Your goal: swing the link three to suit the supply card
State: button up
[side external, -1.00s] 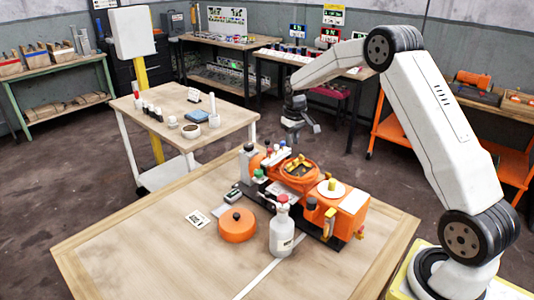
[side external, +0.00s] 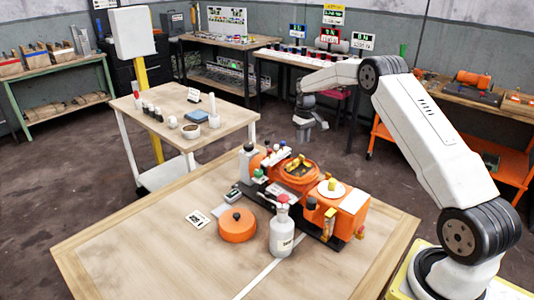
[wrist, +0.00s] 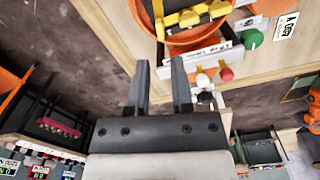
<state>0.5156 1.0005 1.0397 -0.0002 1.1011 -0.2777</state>
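The orange round housing (side external: 299,170) stands on the machine on the table, with yellow links inside its open top. In the wrist view the yellow links (wrist: 180,18) show at the top edge, partly cut off by the frame; I cannot tell which is link three. The supply card (side external: 197,219) lies flat on the table, left of the orange lid; it also shows in the wrist view (wrist: 286,25), where its small print seems to read 400 V. My gripper (wrist: 160,62) is open and empty. In the side view my gripper (side external: 310,134) hangs beyond the housing, apart from it.
A white bottle (side external: 282,238) and an orange lid with a black knob (side external: 237,228) stand in front of the machine. A white disc with a yellow knob (side external: 331,189) tops the orange block. Small coloured-capped parts (side external: 273,153) stand behind the housing. The table's front left is clear.

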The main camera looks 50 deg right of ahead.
aim_at(302, 156)
jog(key=shift+f, duration=3.3)
grip_shut()
